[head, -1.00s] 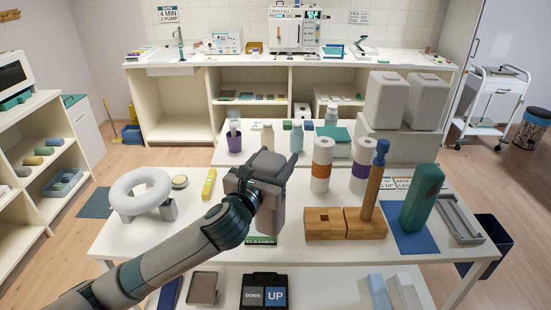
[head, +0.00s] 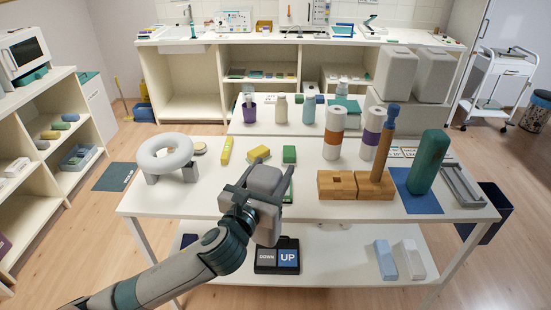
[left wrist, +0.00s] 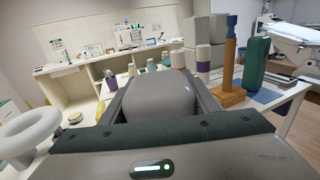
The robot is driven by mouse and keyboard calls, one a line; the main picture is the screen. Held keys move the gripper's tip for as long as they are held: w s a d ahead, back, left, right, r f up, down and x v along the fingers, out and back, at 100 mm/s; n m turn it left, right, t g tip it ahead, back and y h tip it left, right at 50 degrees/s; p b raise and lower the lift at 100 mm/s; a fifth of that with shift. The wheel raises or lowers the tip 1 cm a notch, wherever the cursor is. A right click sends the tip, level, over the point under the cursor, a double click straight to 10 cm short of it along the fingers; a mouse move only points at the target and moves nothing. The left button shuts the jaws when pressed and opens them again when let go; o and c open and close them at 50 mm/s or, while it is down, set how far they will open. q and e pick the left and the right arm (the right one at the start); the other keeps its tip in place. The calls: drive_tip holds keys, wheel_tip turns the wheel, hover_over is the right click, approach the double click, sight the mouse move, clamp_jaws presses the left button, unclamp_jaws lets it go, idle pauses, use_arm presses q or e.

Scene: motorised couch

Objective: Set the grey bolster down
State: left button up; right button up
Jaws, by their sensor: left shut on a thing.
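My left gripper (head: 257,192) is shut on the grey bolster (head: 268,180), a rounded block held upright near the middle of the table's front edge. The bolster (left wrist: 158,92) also fills the space between the two fingers in the left wrist view. Its lower part hangs in front of the white table's (head: 305,205) front edge in the head view. I cannot tell whether it touches anything below. A green strip shows just right of the bolster, mostly hidden by it. My right gripper is not in view.
A white ring (head: 165,155) on grey feet stands left. Yellow (head: 259,153) and green (head: 289,154) blocks lie behind the bolster. A wooden block (head: 338,185) with a post and a green roll (head: 428,162) stand right. A DOWN/UP panel (head: 277,262) lies on the lower shelf.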

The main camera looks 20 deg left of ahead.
use_arm(q)
drive_tip(key=s+a+f+y+b, duration=0.1)
drive_tip(key=s+f, duration=0.3)
drive_tip(key=s, duration=0.3)
drive_tip(key=shift+n, duration=0.4)
drive_tip(key=shift+w+f, duration=0.1)
